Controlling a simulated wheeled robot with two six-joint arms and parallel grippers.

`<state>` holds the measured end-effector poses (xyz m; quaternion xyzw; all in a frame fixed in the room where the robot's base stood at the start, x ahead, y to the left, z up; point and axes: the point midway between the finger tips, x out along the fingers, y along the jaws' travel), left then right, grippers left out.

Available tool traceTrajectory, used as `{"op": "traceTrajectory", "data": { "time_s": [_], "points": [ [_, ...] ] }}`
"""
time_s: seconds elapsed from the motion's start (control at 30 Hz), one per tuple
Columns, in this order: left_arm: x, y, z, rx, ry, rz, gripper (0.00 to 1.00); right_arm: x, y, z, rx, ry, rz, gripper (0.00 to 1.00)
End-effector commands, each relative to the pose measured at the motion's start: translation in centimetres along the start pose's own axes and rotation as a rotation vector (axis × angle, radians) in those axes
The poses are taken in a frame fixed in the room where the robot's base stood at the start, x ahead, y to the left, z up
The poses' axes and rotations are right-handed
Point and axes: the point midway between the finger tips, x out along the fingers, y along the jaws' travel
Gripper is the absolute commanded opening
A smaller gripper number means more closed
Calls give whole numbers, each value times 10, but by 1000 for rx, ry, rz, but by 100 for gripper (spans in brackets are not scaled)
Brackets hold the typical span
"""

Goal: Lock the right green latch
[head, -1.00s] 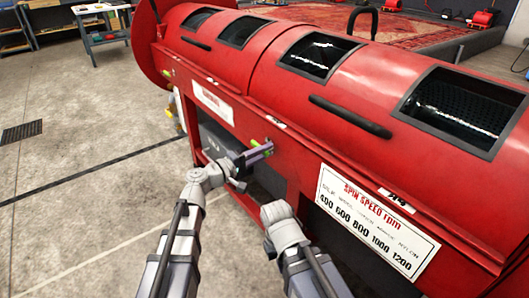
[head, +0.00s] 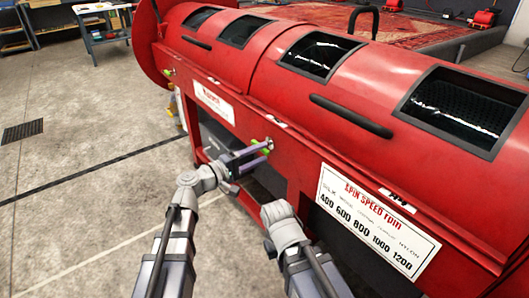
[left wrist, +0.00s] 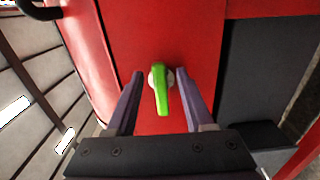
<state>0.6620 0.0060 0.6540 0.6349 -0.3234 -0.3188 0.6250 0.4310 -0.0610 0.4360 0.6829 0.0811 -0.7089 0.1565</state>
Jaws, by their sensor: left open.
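The right green latch (head: 268,141) sits on the red machine's front, partly hidden behind my left gripper (head: 254,155) in the head view. In the left wrist view the latch (left wrist: 161,92) is a bright green lever on a pale round base, its long end pointing down in the picture. My left gripper (left wrist: 160,76) is open, with one purple-grey finger on each side of the latch and gaps between. Another green latch (head: 169,72) shows at the machine's left end. My right arm shows at the lower middle of the head view, but its gripper does not.
The large red machine (head: 285,95) fills the right side, with dark windows and a white spin-speed sign (head: 372,222). A work table (head: 103,28) stands far back left.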

Motion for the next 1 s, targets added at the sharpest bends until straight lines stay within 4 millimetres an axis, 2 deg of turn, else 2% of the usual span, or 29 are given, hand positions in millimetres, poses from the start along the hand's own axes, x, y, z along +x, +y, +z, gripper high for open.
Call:
{"op": "traceTrajectory", "data": {
  "time_s": [0.03, 0.1, 0.33, 0.87, 1.0],
  "points": [
    [-12, 0, 1, 0, 4, 0, 52, 0, 0, 0, 0, 0, 0, 0],
    [-23, 0, 1, 0, 3, 0, 52, 0, 0, 0, 0, 0, 0, 0],
    [-49, 0, 1, 1, 2, 0, 52, 0, 0, 0, 0, 0, 0, 0],
    [-54, 0, 1, 1, -1, -1, 52, 0, 0, 0, 0, 0, 0, 0],
    [-52, -15, 10, 36, -29, -67, 52, 0, 0, 0, 0, 0, 0, 0]
  ]
}}
